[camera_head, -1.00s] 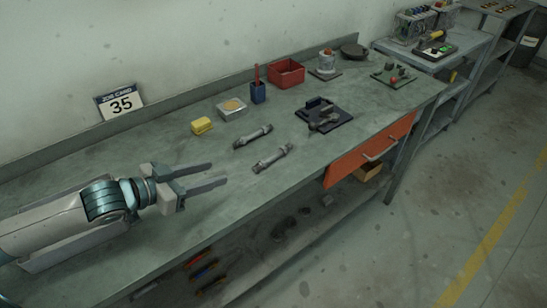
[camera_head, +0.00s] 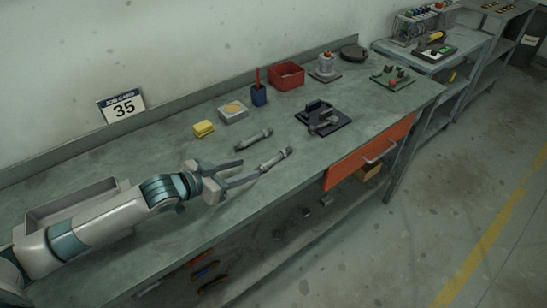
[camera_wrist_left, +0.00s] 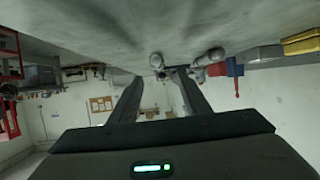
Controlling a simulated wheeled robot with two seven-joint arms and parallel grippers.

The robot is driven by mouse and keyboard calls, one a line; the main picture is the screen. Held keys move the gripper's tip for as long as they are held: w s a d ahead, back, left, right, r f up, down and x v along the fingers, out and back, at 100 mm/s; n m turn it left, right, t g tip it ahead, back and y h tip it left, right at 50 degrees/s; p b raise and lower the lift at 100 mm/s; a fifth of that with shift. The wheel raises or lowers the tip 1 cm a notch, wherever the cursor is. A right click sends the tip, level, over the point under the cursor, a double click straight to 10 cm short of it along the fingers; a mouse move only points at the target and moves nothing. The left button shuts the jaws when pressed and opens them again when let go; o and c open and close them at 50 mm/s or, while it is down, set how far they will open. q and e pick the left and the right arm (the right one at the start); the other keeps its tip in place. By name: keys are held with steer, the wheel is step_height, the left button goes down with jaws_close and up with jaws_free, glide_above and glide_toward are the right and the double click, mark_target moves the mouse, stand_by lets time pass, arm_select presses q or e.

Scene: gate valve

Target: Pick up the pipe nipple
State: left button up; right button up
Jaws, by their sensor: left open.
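Two grey, rod-like pipe pieces with thicker ends lie side by side on the bench: a farther one (camera_head: 253,140) and a nearer one (camera_head: 274,160). I cannot tell for sure which is the pipe nipple. My left gripper (camera_head: 250,169) is open and empty, its fingertips close to the left end of the nearer piece. In the left wrist view, pipe ends (camera_wrist_left: 210,57) show just beyond the open fingers (camera_wrist_left: 158,75); whether they touch is unclear. My right gripper is out of view.
Behind the pipes are a yellow block (camera_head: 203,129), a light box (camera_head: 232,112), a blue holder (camera_head: 258,95) and a red bin (camera_head: 287,76). A dark fixture (camera_head: 334,124) stands to the right. A grey tray (camera_head: 110,187) lies behind my left arm. The bench's front strip is clear.

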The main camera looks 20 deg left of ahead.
mark_target(262, 166)
arm_select(q)
steer(key=shift+x, duration=1)
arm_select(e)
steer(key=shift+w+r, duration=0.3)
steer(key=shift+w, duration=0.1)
arm_select(q)
steer(key=shift+w+d+f+p, duration=0.2)
steer(key=shift+w+d+p, duration=0.15)
steer(key=shift+p, duration=0.2)
steer(key=p+x, duration=0.1)
steer(key=x, duration=0.2)
steer(key=shift+s+d+f, duration=0.1)
steer(key=shift+f, duration=0.05)
steer(key=shift+w+d+f, duration=0.25)
steer(key=shift+w+f, duration=0.05)
steer(key=shift+w, duration=0.1)
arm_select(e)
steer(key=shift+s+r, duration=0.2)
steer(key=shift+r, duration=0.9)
arm_select(q)
jaws_close()
